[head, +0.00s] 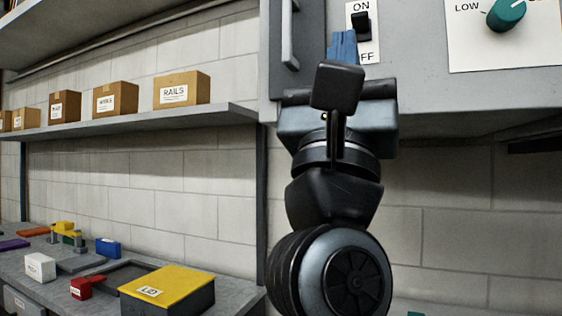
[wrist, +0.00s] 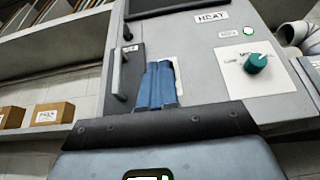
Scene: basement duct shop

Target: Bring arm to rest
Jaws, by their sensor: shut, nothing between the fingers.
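My gripper (head: 342,46) is raised in front of the grey control cabinet (head: 420,85), and its blue fingers are closed together with nothing between them. In the wrist view the blue fingers (wrist: 158,85) point up at the cabinet face. The black ON/OFF switch (head: 361,27) is just right of the fingertips in the head view; its lower part is close to my gripper in the picture. In the wrist view the fingers hide the switch. I cannot tell whether the fingertips touch the cabinet. My arm stands upright below the gripper.
A green knob (head: 506,13) sits right of the switch, and a door handle (head: 289,35) is at left. A shelf (head: 150,125) holds several cardboard boxes. The workbench (head: 235,293) at lower left carries a yellow-lidded box (head: 168,281), a white box (head: 40,267) and other small items.

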